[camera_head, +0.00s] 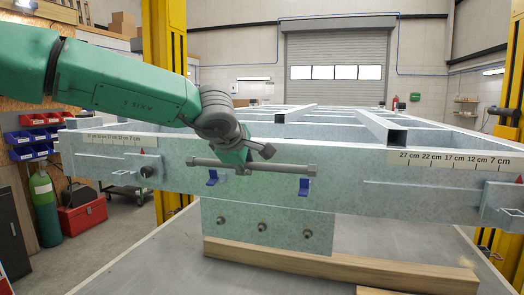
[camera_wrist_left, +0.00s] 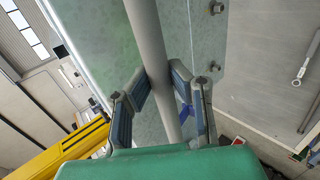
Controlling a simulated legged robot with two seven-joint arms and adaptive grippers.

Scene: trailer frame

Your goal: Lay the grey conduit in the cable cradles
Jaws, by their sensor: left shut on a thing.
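The grey conduit (camera_head: 285,168) is a long bar with thicker ends, lying roughly level in front of the green-grey frame beam. My left gripper (camera_head: 246,160) is shut on the conduit near its middle; in the left wrist view the fingers (camera_wrist_left: 162,90) stand on both sides of the conduit (camera_wrist_left: 148,40). Two blue cable cradles, the left one (camera_head: 212,178) and the right one (camera_head: 304,187), are on the beam's front face, just below the conduit. I cannot tell whether the conduit touches them. Part of a cradle (camera_wrist_left: 188,118) shows behind a finger in the wrist view. My right gripper is out of view.
The frame beam (camera_head: 350,160) spans the picture, with a bolted plate (camera_head: 285,230) below it and wooden timbers (camera_head: 380,272) underneath. A red toolbox (camera_head: 83,215) and green cylinder (camera_head: 45,208) stand far left. Space before the beam is clear.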

